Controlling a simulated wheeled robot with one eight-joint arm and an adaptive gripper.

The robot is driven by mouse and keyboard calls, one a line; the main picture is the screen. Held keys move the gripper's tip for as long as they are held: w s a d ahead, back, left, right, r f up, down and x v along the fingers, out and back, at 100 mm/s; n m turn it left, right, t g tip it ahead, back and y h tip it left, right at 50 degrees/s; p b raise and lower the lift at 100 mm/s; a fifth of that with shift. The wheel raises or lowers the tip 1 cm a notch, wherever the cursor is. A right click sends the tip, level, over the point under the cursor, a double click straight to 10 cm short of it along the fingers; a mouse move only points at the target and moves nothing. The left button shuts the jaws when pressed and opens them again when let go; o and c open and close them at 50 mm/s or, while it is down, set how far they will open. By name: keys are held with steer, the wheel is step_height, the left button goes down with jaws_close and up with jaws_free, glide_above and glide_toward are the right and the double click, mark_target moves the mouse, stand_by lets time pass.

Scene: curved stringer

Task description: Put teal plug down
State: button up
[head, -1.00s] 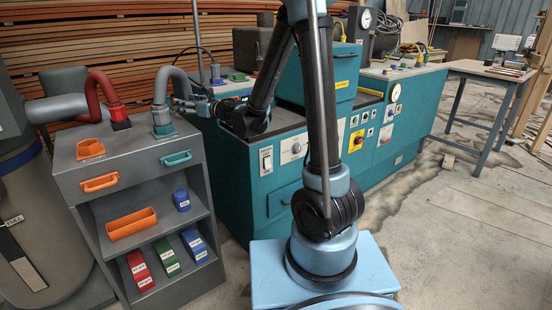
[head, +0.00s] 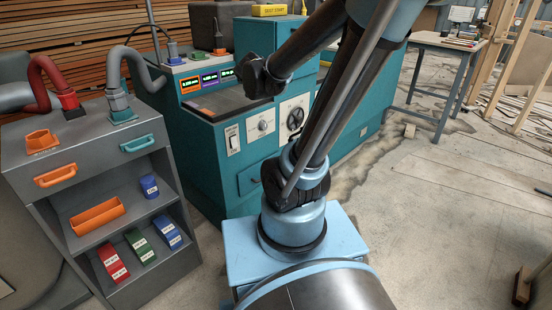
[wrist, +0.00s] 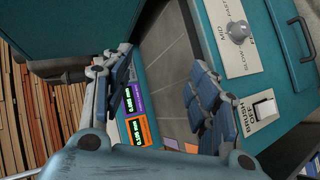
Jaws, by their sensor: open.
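The teal fitting (head: 123,116) at the end of a grey bent hose, the likeliest teal plug, stands upright on the grey cabinet (head: 82,142) in the head view. Whether a separate teal plug lies under the hose end cannot be told. My gripper (wrist: 165,90) is open and empty in the wrist view, its fingers spread over the machine's dark recessed top. Nothing teal is between the fingers.
A red hose end (head: 66,100) stands left of the grey one. The teal machine (head: 210,130) carries lit displays (head: 208,80) and small plugs (head: 219,47) on top. Labelled blocks (head: 140,246) and an orange bin (head: 97,215) are on the cabinet shelves. The floor at right is mostly clear.

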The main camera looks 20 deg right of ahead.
steer(key=s+f+m+g+y, duration=0.1)
steer(key=s+f+m+g, duration=0.4)
steer(key=s, duration=0.9)
steer(key=s+d+f+m+g+y, duration=0.1)
steer(key=s+f+m+g, duration=0.4)
steer(key=s+f+m, duration=0.4)
steer(key=s+f, duration=0.1)
steer(key=s, duration=0.4)
steer(key=shift+s+d, duration=0.3)
steer(key=shift+s, duration=0.1)
